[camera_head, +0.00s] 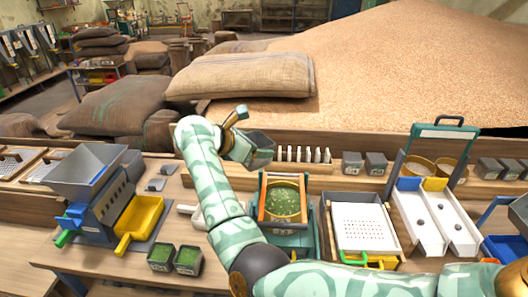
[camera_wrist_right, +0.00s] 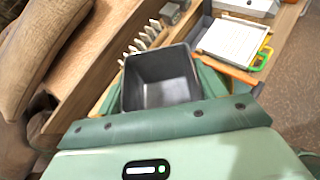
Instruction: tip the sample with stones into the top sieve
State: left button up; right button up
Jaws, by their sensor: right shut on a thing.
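My right gripper (camera_head: 243,136) is shut on a dark grey square cup (camera_head: 260,152), held in the air behind and a little left of the sieve machine. The cup looks tilted. In the right wrist view the cup (camera_wrist_right: 160,80) opens toward the camera, and I see only bare grey walls and floor inside. The top sieve (camera_head: 283,201) sits in a wooden frame on the green machine and holds green grain; I cannot make out stones in it. My left gripper is not in view.
At left stand a grey hopper machine (camera_head: 88,172), a yellow scoop tray (camera_head: 139,222) and two cups of green grain (camera_head: 162,257). Right of the sieve are a white perforated tray (camera_head: 364,226) and a white chute (camera_head: 437,220). More dark cups (camera_head: 352,163) stand behind.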

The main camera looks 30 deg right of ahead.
jog(key=shift+w+a+r, duration=0.1)
jog(key=shift+a+r, duration=0.1)
jog(key=shift+r, duration=0.3)
jog(key=shift+w+a+r, duration=0.1)
jog(key=shift+a+r, duration=0.05)
jog(key=shift+r, duration=0.3)
jog(key=shift+d+f+n+h+b, duration=0.1)
jog(key=shift+f+n+h+b, duration=0.3)
jog(key=shift+f+h+b, duration=0.3)
jog(key=shift+s+g, duration=0.1)
jog(key=shift+g, duration=0.2)
jog(key=shift+r, duration=0.45)
notch_tip(320, 180, up, 2)
jog(key=shift+d+r+p, duration=0.1)
jog(key=shift+r+p, duration=0.1)
jog(key=shift+p, duration=0.65)
jog(key=shift+f, duration=0.1)
